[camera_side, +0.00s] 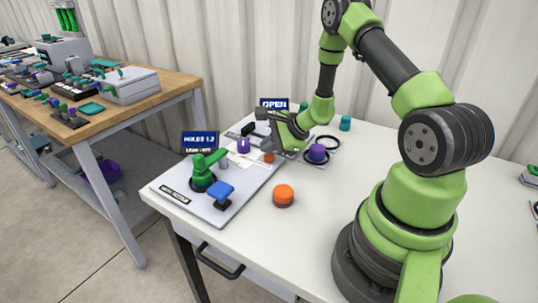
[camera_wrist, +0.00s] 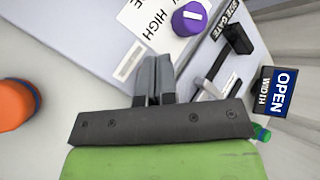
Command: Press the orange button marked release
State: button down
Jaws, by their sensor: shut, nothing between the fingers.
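A small orange button (camera_side: 269,157) shows on the right part of the grey panel (camera_side: 228,205) in the side view. My gripper (camera_side: 267,147) is just above it, fingers shut and empty, pointing down toward the panel. I cannot tell whether the fingertips touch it. In the wrist view my shut gripper (camera_wrist: 154,62) covers that spot, and the small button is not seen. A larger orange round piece (camera_side: 284,195) with a dark base stands on the white table, in front of the panel; an orange piece at the wrist view's left edge (camera_wrist: 14,105) appears to be this one. No release marking is readable.
On the panel are a purple knob (camera_side: 243,146), a green handle (camera_side: 204,172), a blue button (camera_side: 221,193) and a black lever (camera_wrist: 236,39). An OPEN sign (camera_wrist: 279,92) stands behind. A purple knob in a dark ring (camera_side: 317,153) sits right of my gripper.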

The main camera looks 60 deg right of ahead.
aim_at(269, 156)
jog(key=shift+r, duration=0.45)
jog(key=shift+r, duration=0.1)
jog(key=shift+r, duration=2.4)
